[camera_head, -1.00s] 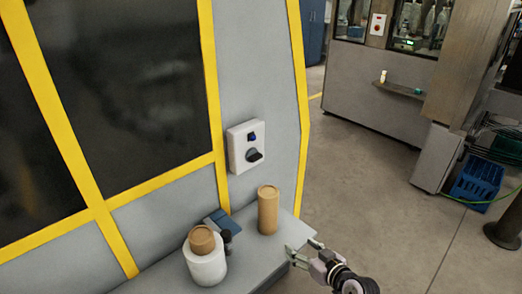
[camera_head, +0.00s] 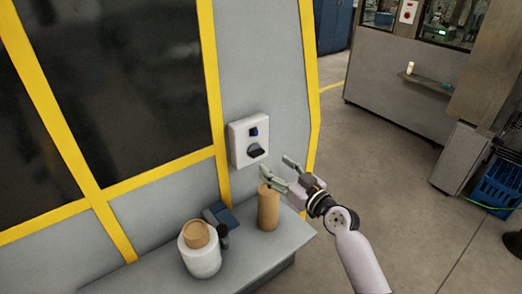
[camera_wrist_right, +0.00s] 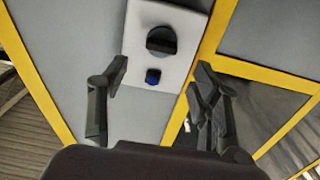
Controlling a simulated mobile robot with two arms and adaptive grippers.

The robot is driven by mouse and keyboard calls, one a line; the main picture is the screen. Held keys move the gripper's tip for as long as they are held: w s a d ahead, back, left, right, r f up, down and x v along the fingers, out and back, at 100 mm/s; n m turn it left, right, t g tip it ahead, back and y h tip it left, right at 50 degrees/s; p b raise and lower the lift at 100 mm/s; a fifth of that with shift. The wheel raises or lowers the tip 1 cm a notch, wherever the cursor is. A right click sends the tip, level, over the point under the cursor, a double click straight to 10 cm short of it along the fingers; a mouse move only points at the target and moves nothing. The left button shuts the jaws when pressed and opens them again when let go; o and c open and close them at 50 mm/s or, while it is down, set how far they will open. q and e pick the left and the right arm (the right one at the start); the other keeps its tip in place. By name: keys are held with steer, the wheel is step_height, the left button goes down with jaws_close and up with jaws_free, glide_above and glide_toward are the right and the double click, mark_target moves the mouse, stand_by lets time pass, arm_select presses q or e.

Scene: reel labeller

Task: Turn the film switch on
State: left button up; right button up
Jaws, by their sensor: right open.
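The film switch is on a white control box (camera_head: 236,134) fixed to the grey machine panel. The box carries a black rotary knob (camera_head: 256,151) and a small blue button (camera_head: 253,132) above it. In the right wrist view the black knob (camera_wrist_right: 161,40) and blue button (camera_wrist_right: 153,77) show upside down, beyond and between the fingers. My right gripper (camera_head: 277,167) is open and empty, just below and right of the box, apart from the knob. It also shows in the wrist view (camera_wrist_right: 155,80). My left gripper is not in view.
Below the box is a grey shelf (camera_head: 262,250). On it stand a brown cylinder (camera_head: 268,210), close under my right gripper, a white roll (camera_head: 202,262) with a brown core (camera_head: 196,234), and a blue object (camera_head: 222,217). Open floor lies to the right.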

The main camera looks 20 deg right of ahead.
mark_target(260, 154)
steer(key=p+x, duration=0.1)
steer(key=x, duration=0.6)
steer(key=shift+w+a, duration=0.2)
steer(key=shift+w, duration=0.1)
steer(key=shift+c, duration=0.5)
steer(key=shift+f, duration=0.1)
steer(key=c, duration=1.1)
